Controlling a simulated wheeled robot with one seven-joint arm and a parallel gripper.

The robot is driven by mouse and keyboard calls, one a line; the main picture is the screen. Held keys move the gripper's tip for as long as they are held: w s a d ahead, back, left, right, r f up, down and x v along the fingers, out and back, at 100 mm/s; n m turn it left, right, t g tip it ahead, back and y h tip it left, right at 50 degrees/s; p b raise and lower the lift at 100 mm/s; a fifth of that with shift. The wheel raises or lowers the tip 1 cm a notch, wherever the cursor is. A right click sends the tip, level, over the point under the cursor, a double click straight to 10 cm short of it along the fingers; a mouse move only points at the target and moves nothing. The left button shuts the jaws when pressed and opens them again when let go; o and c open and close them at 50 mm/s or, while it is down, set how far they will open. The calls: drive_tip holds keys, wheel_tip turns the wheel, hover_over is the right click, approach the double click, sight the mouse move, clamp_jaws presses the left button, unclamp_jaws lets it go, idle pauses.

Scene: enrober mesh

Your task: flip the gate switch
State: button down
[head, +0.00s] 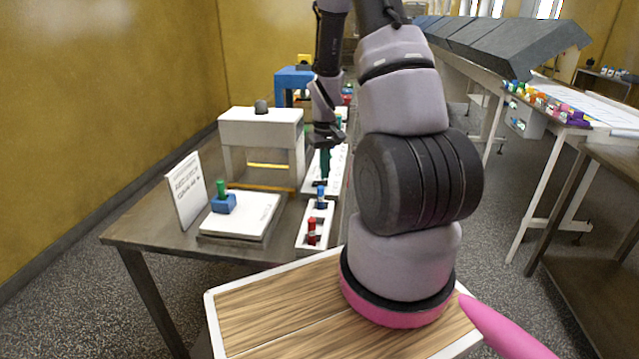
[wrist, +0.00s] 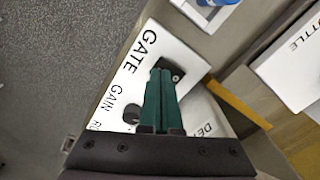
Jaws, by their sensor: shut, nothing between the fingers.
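My gripper (wrist: 161,74) is shut, its green fingers together with nothing between them. In the wrist view its tips lie over the white panel (wrist: 193,62), near the printed word GATE. The gate switch (wrist: 177,74), a small black part, shows just right of the fingertips and is partly hidden by them. I cannot tell whether they touch it. In the head view my gripper (head: 325,178) points down over the white panel on the table, and the switch cannot be made out there.
A dark knob (wrist: 131,113) sits by the word GAIN, left of the fingers. On the table (head: 150,235) stand a white machine (head: 262,128), a sign (head: 187,190), a blue block with a green top (head: 223,202), and a narrow tray with red (head: 311,231) and blue pieces.

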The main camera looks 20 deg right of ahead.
sight(324, 183)
drive_tip(key=shift+f, duration=0.8)
drive_tip(key=shift+r, duration=3.55)
